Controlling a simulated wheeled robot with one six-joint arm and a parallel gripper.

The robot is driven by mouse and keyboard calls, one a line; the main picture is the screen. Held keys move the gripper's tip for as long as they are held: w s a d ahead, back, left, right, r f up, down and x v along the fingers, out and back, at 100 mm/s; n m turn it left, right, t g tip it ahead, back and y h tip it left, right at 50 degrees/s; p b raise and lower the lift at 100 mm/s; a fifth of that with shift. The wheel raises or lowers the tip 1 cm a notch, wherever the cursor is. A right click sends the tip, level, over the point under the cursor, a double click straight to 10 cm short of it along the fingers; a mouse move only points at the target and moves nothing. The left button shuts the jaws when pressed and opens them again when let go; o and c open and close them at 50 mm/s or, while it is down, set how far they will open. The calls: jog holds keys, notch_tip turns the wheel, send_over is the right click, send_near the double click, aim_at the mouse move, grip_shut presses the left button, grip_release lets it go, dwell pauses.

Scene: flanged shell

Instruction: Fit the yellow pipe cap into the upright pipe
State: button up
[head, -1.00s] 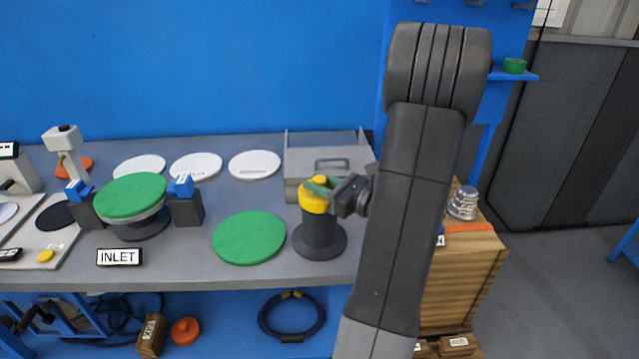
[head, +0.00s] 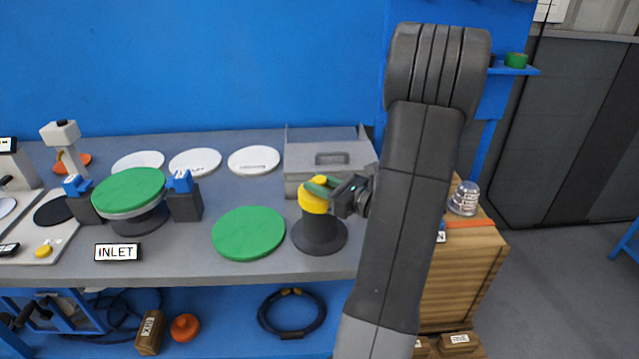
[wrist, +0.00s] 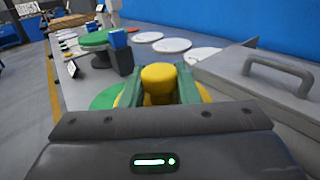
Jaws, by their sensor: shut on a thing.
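The yellow pipe cap (head: 314,200) sits at the top of the dark upright pipe (head: 319,232), which stands on a round flange on the bench. My gripper (head: 320,187) reaches in from the right, shut on the cap. In the wrist view the cap (wrist: 160,82) shows its round knob between the two green fingers (wrist: 160,92), with more yellow below and beside them. The cap looks upright and in line with the pipe. The pipe's mouth is hidden, so I cannot tell how deep the cap sits. The pipe is hidden in the wrist view.
A green disc (head: 248,233) lies just left of the pipe. A grey box with a handle (head: 325,165) stands close behind. A green-topped flanged shell (head: 130,195) stands further left between blue-topped clamps, with an INLET sign (head: 117,252) before it. White discs (head: 254,160) lie behind.

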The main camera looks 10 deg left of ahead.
jog(key=shift+f+b, duration=0.6)
jog(key=shift+f, duration=0.3)
jog(key=o, duration=1.1)
jog(key=shift+c, duration=0.2)
jog(key=v, duration=1.3)
jog(key=shift+s+d+b, duration=0.2)
jog(key=shift+d+b, duration=0.1)
jog(key=shift+d, duration=0.1)
jog(key=shift+a, duration=0.15)
jog(key=x, duration=1.3)
jog(key=shift+w+a+p, duration=0.2)
jog(key=shift+a+p, duration=0.05)
jog(key=shift+p, duration=0.1)
jog(key=shift+r, duration=0.15)
